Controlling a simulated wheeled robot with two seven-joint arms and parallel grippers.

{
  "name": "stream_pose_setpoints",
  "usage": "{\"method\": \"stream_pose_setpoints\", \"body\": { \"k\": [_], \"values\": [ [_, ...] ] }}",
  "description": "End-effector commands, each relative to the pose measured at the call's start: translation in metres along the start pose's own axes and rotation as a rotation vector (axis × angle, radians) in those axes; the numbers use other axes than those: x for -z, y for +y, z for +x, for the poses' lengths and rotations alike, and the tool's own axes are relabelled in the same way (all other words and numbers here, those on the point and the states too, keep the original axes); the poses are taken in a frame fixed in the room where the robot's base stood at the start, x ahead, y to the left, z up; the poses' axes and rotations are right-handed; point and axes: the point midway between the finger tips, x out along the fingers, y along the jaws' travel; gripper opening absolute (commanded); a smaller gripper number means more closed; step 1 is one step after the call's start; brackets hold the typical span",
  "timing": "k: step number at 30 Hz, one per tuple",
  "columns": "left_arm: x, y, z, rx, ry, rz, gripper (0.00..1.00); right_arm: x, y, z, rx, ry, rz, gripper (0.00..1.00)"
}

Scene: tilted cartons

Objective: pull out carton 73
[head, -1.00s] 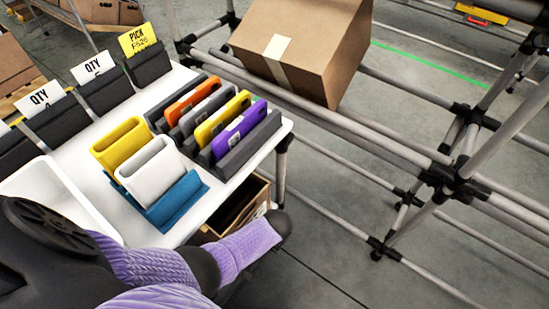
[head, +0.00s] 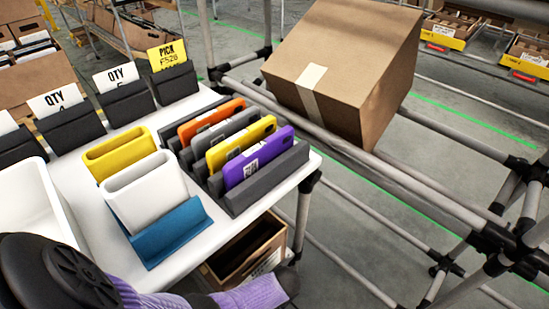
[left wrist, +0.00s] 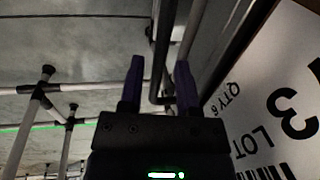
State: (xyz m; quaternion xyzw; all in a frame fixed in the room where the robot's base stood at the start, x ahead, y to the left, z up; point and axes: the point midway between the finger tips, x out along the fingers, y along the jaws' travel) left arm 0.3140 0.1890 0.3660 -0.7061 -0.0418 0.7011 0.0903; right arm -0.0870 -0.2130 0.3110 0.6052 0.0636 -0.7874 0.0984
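A closed brown carton (head: 345,70) with a pale tape strip sits tilted on a pipe rack in the head view; no number shows on its visible faces. In the left wrist view a large white label (left wrist: 285,95) at the right, close to the gripper, shows a "3", "LOT" and "QTY 6". I cannot tell which carton bears it. My left gripper (left wrist: 158,90) shows two dark purple fingers, apart with nothing between them, to the left of the label. In the head view only part of my left arm shows at the bottom left. My right gripper is in neither view.
A white table (head: 215,250) holds phones in a dark rack (head: 235,150), yellow and white holders, a blue stand and card holders. An open brown box (head: 245,250) sits below its edge. Rack pipes (head: 400,185) run along the right, with open floor beneath.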

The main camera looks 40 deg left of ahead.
Motion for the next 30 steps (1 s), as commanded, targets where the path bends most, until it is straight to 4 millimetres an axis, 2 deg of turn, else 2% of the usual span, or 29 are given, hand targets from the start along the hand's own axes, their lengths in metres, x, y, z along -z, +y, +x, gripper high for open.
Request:
{"method": "stream_pose_setpoints", "body": {
  "k": [1, 5, 6, 30],
  "values": [
    [0.0, 0.0, -0.0002, 0.0, 0.0, 0.0, 0.29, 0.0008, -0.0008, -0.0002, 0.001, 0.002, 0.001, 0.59],
    [-0.0001, 0.0, -0.0001, 0.0, 0.0, 0.0, 0.02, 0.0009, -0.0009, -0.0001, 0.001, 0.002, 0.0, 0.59],
    [-0.0002, 0.0, -0.0001, 0.0, 0.0, 0.0, 0.0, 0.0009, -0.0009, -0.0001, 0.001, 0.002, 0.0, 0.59],
    [-0.0005, -0.0002, 0.0002, 0.001, -0.001, 0.0, 0.0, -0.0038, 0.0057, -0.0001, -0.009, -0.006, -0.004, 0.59]
  ]
}}
